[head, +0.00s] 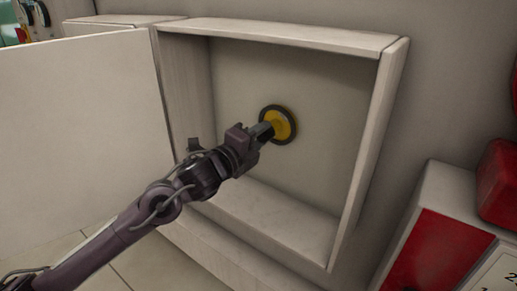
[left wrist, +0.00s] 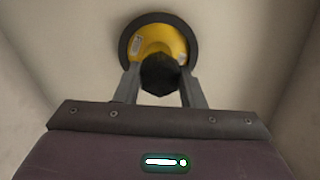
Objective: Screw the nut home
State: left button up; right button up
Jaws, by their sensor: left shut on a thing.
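A round yellow disc with a black rim (head: 283,122), facing out from the back wall of an open box, shows in the head view. It also shows at the top of the left wrist view (left wrist: 158,36). A dark nut-like piece (left wrist: 160,75) sits in front of the yellow centre. My left gripper (head: 265,130) reaches into the box and is shut on this dark piece, with one finger on each side in the left wrist view (left wrist: 161,88). Threads and any gap behind the piece are hidden. My right gripper is out of view.
The pale box (head: 382,130) has side walls, a top and a bottom ledge around my left arm. Its door (head: 80,120) stands open at left. A red and white cabinet (head: 440,235) and a red object (head: 499,185) stand at right.

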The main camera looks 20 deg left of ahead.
pick_arm(q)
jog(key=shift+s+d+f+m, duration=0.1)
jog(key=shift+d+f+m, duration=0.2)
jog(key=shift+m, duration=0.4)
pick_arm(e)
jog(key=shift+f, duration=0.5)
pick_arm(q)
jog(key=o, duration=0.9)
jog(key=shift+o, duration=1.3)
jog(key=shift+r, duration=0.15)
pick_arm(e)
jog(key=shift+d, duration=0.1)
pick_arm(q)
jog(key=shift+a, duration=0.15)
jog(key=shift+c, duration=0.9)
